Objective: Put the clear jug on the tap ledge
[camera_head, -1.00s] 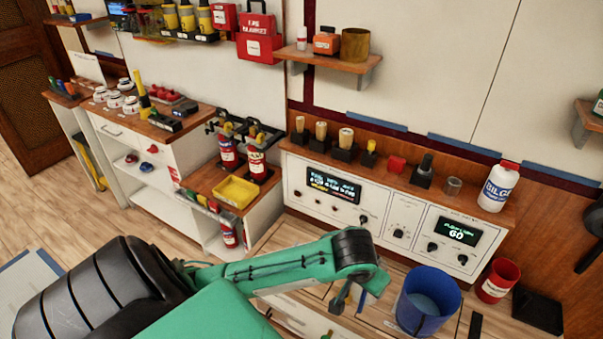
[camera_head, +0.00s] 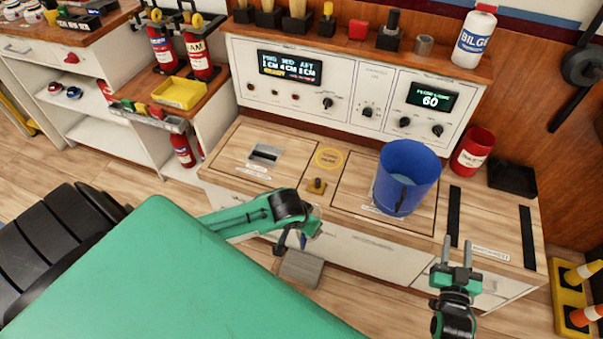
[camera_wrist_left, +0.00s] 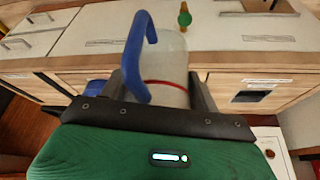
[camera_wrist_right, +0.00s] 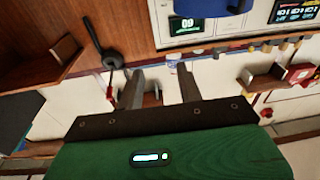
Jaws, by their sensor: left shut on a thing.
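The clear jug (camera_wrist_left: 168,62), with a blue handle and a red line round it, is between the fingers of my left gripper (camera_wrist_left: 165,95) in the left wrist view. My left gripper (camera_head: 296,236) is shut on it, in front of the counter's front face in the head view; the arm mostly hides the jug there. A green and brass fitting like a tap (camera_wrist_left: 184,15) shows beyond the jug. A grey slab (camera_head: 300,268) lies just below my left gripper; I cannot tell whether it is the tap ledge. My right gripper (camera_head: 457,250) is open and empty by the counter's front right edge.
A blue bucket (camera_head: 406,178) stands on the counter (camera_head: 235,150), with a red canister (camera_head: 472,151) and a black tray (camera_head: 512,178) right of it. A control panel (camera_head: 340,95) rises behind. A yellow tray (camera_head: 180,93) is on the lower bench at left.

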